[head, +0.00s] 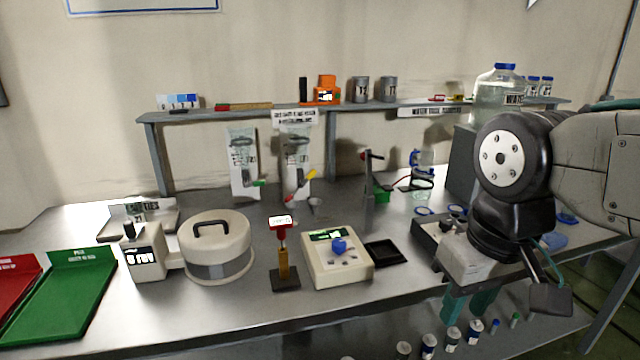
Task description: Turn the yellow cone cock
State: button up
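My gripper (468,304) hangs at the right, over the bench's front edge, far to the right of and nearer than the yellow piece. Its two teal fingers point down, apart, with nothing visible between them.
A white round vessel (216,250), a brass post with a red top (283,265) and a cream box with a blue knob (337,268) stand on the front half. A green tray (65,295) lies left. A shelf (350,108) crosses the back. Several small bottles stand low in front.

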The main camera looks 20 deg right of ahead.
aim_at(313, 173)
jog(key=u, duration=0.15)
jog(key=i, duration=1)
jog(key=z, duration=0.15)
